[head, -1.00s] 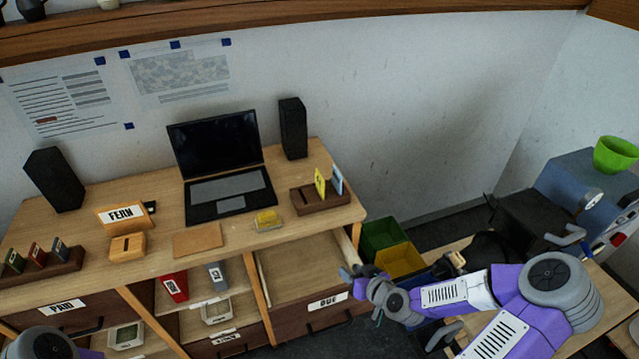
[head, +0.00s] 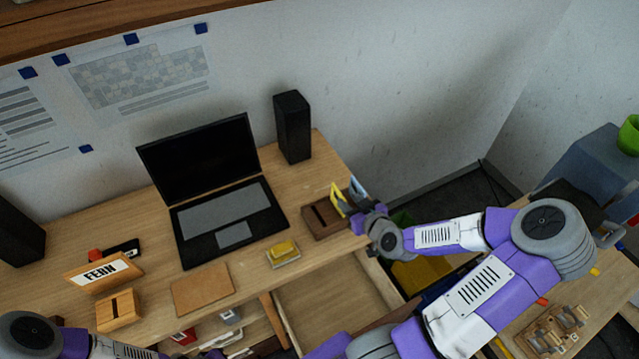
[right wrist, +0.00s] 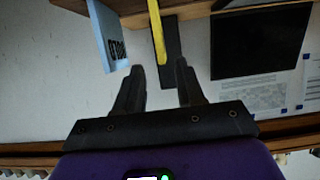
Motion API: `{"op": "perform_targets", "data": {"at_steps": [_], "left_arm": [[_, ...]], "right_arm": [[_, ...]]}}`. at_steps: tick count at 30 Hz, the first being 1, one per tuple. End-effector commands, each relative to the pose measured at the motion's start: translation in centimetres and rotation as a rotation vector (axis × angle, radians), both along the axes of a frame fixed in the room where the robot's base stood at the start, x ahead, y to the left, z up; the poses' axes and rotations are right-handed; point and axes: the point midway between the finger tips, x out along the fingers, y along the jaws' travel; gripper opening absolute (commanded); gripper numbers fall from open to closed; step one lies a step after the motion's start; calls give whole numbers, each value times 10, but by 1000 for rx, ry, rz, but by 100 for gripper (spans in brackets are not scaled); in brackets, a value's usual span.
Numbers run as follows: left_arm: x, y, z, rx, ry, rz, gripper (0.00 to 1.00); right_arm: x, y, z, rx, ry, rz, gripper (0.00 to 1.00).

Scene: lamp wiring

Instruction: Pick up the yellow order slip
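The yellow order slip (head: 339,197) stands upright in a brown wooden holder (head: 322,222) at the desk's right end. A light blue slip (head: 357,187) stands beside it on the right. My right gripper (head: 358,210) is at the holder's right side. In the right wrist view my right gripper (right wrist: 159,72) is open and empty. The yellow slip (right wrist: 157,32) shows edge-on just beyond the gap between the fingertips, apart from them; the blue slip (right wrist: 108,38) is to its left. My left arm lies along the bottom edge in the head view, its fingers not clearly visible.
A laptop (head: 225,215), a yellow-topped block (head: 283,252), a FERN sign (head: 103,271) and a speaker (head: 293,127) are on the desk. An open drawer (head: 335,295) juts out below the holder. Green and yellow bins are partly hidden behind my right arm.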

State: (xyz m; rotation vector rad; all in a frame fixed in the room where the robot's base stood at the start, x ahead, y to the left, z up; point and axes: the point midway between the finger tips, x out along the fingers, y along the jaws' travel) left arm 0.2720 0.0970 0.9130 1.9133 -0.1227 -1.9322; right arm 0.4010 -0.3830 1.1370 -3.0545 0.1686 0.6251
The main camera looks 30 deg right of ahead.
Motion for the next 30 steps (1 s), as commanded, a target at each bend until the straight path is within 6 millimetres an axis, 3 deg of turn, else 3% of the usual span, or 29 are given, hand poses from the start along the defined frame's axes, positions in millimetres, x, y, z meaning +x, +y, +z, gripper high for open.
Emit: {"op": "perform_targets", "data": {"at_steps": [11,21,30], "left_arm": [[-2,0,-6,-1,4,0,0],[-1,0,-5,-1,3,0,0],[-1,0,-5,-1,3,0,0]], "right_arm": [[26,-1,-12,4,0,1,38],[66,-2,-27,4,1,1,38],[70,-3,-29,1,2,0,38]]}}
